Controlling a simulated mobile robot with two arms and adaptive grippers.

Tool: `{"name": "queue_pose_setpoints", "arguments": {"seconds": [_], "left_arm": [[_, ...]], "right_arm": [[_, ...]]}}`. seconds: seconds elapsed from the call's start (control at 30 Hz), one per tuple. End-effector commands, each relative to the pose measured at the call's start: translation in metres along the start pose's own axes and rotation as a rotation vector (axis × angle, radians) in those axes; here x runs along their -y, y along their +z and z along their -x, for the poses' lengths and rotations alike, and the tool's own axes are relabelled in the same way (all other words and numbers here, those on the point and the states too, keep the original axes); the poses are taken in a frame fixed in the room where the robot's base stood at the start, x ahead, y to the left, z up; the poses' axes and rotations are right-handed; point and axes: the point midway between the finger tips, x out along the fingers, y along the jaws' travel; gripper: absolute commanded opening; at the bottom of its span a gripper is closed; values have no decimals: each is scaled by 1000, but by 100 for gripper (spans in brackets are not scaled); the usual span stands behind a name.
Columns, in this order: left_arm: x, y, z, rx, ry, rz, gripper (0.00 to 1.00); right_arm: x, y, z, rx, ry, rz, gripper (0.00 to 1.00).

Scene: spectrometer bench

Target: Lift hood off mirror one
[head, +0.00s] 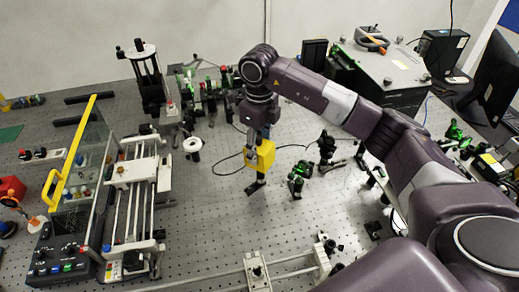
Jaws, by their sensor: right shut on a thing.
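A small yellow hood (264,156) is near the middle of the head view. My right gripper (257,137) points down from above and is shut on it at its upper left part. A dark mount foot (255,187) shows just below the hood. The mirror itself is hidden, and I cannot tell whether the hood still covers it or is apart from it. My left gripper is not in view.
Optical mounts with green parts (297,184) stand right of the hood, and a dark mount (326,150) is beyond them. A white-topped post (193,147) stands to the left. A black cable (222,171) loops beside the hood.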

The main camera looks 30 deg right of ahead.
Motion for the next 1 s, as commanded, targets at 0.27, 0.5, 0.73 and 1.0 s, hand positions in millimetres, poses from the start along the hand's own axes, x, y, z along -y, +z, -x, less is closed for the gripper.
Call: {"name": "queue_pose_setpoints", "arguments": {"seconds": [0.27, 0.5, 0.73, 1.0], "left_arm": [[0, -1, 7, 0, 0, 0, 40], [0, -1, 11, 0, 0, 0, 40], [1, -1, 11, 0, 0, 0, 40], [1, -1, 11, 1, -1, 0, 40]], "right_arm": [[0, 0, 13, 0, -1, 0, 21], [0, 1, 21, 0, 0, 0, 21], [0, 1, 21, 0, 0, 0, 21], [0, 1, 22, 0, 0, 0, 21]]}}
